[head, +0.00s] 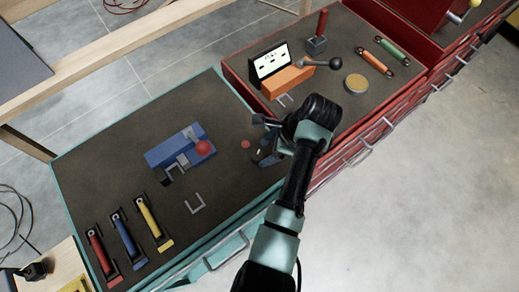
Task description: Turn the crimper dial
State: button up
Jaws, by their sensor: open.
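My gripper (264,139) is above the right end of the teal cabinet's dark top, its fingers pointing left and spread apart. A small round red part (245,144) lies just left of the fingertips; it may be the crimper dial, but it is too small to be sure. Dark and bluish shapes by the lower finger may be part of the crimper, which the gripper partly hides. I cannot tell whether the fingers touch anything. A blue block-shaped device (170,152) with a red ball knob (203,147) sits farther left, apart from my gripper.
The teal cabinet top (105,160) also holds red, blue and yellow handled tools (128,240) and a metal bracket (195,203). The red cabinet beyond carries an orange device (288,80), a round tin (356,84) and tools. Floor at right is clear.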

aim_at(258, 156)
jog(key=x, duration=0.6)
jog(key=shift+a+f, duration=0.1)
jog(key=shift+f, duration=0.05)
grip_shut()
